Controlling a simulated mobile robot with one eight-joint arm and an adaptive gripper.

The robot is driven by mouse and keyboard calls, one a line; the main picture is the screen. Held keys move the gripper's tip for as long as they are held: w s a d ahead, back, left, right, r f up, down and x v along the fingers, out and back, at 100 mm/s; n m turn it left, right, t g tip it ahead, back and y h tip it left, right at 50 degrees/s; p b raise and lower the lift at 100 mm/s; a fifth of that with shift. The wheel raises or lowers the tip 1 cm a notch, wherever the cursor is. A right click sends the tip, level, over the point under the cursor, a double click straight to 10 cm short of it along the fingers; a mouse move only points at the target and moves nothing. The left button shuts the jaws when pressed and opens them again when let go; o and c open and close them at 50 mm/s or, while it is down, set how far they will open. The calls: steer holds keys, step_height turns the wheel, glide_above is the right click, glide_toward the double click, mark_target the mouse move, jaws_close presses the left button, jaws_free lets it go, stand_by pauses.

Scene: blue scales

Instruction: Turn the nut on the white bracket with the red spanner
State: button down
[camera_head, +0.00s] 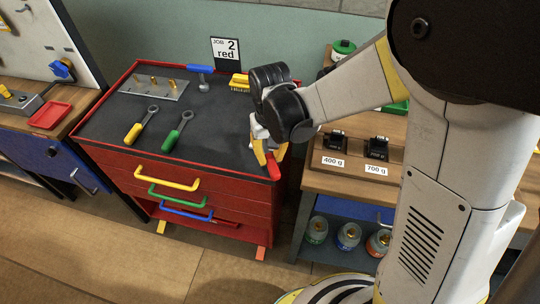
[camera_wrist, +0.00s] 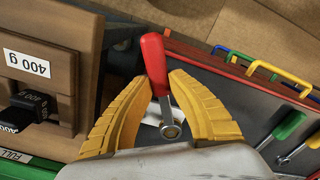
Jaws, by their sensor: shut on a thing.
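The red spanner (camera_wrist: 153,62) lies between the two yellow fingers of my gripper (camera_wrist: 161,84), its red handle pointing away and its metal ring end close to the palm. In the head view, my gripper (camera_head: 267,150) is at the right front corner of the red-edged bench top, with the spanner's red end (camera_head: 273,170) at the front edge. My gripper is shut on the spanner. A pale grey plate (camera_head: 140,88) with several brass studs lies at the back left of the bench top. I cannot tell whether it is the white bracket. No nut shows clearly.
A yellow spanner (camera_head: 134,133) and a green spanner (camera_head: 172,139) lie on the dark mat (camera_head: 210,125). A blue-headed tool (camera_head: 200,69) is behind them. A card reading "JOB 2 red" (camera_head: 226,50) stands at the back. Black weights (camera_head: 376,148) stand on the right bench.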

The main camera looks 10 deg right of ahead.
steer(key=shift+f, duration=0.15)
steer(key=shift+a+m, duration=0.85)
steer(key=shift+m, duration=0.05)
steer(key=shift+a+m+b, duration=0.35)
steer(key=shift+a+m, duration=0.5)
steer(key=shift+m, duration=0.05)
steer(key=shift+a, duration=0.1)
steer(key=shift+w+a+m, duration=0.15)
steer(key=shift+a+m, duration=0.6)
steer(key=shift+m, duration=0.15)
